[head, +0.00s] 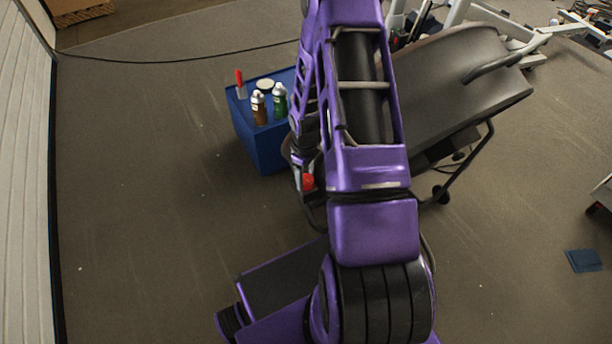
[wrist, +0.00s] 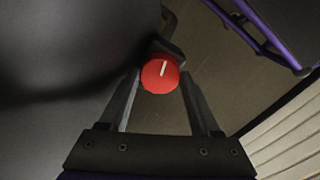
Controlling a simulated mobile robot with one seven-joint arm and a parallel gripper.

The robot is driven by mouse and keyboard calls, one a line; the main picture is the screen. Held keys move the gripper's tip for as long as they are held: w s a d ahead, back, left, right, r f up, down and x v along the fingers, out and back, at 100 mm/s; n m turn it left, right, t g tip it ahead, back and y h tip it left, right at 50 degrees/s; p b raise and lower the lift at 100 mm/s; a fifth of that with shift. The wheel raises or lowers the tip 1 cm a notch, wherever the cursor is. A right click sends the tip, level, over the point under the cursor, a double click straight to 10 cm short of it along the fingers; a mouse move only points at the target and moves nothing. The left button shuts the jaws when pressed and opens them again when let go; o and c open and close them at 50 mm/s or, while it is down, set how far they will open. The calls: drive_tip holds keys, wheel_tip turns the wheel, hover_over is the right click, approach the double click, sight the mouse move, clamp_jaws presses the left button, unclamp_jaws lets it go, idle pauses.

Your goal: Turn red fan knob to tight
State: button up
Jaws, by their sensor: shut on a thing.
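The red knob (wrist: 160,77) is round, with a white line on its face pointing up and slightly right in the wrist view. It sits on a dark bracket beside a large black rounded body (wrist: 60,50). My gripper (wrist: 158,73) has a finger on each side of the knob and is shut on it. In the head view the red knob (head: 308,182) shows as a small red patch at the lower end of my purple arm. My arm hides most of the gripper and part of the machine there.
A black machine (head: 465,75) stands at the right. A cable crosses the floor behind. The left floor is clear.

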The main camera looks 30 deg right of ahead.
drive_tip(key=o, duration=1.4)
drive_tip(key=shift+d, duration=0.1)
drive_tip(key=shift+d, duration=0.1)
